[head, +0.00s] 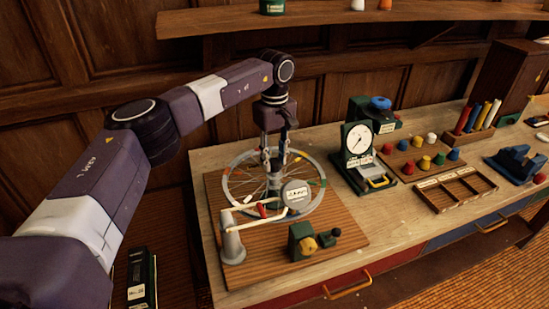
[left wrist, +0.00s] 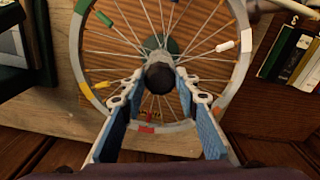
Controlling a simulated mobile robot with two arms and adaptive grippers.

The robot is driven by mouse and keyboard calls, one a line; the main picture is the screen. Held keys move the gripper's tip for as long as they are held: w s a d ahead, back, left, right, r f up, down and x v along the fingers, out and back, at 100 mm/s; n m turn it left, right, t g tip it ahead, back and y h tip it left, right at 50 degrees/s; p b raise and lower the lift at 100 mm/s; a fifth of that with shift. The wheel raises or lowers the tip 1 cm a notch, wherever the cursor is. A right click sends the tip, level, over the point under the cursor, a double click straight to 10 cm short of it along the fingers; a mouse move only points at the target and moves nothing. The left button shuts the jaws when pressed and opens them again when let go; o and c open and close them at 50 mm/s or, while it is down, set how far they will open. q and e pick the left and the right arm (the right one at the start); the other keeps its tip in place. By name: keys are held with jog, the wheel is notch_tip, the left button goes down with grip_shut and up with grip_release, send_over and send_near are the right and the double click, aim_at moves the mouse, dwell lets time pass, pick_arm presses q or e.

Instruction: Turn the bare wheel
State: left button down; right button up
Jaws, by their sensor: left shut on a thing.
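The bare wheel (head: 321,192) is a grey spoked rim with small coloured markers. It lies flat above a wooden board (head: 345,245) on the bench. In the left wrist view the wheel (left wrist: 240,72) fills the middle, with a dark round knob (left wrist: 159,77) at its hub. My left gripper (head: 274,162) points straight down over the hub. In the left wrist view its two fingers (left wrist: 160,84) are closed on opposite sides of the knob. The fingers partly hide the hub in the head view. My right gripper is in neither view.
A grey post (head: 232,243) with a pale arm and round labelled disc (head: 296,193) stands close to the wheel's front. A green block (head: 300,241) sits nearby. A dial gauge (head: 358,143), coloured pegs (head: 425,162) and a compartment tray (head: 455,190) stand to the right.

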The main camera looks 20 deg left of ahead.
pick_arm(q)
jog(key=shift+r, duration=0.15)
jog(key=c, duration=1.5)
grip_release()
jog(key=shift+o, duration=0.2)
jog(key=shift+r, duration=0.1)
notch_tip(320, 180, up, 12)
jog(key=shift+f, duration=0.25)
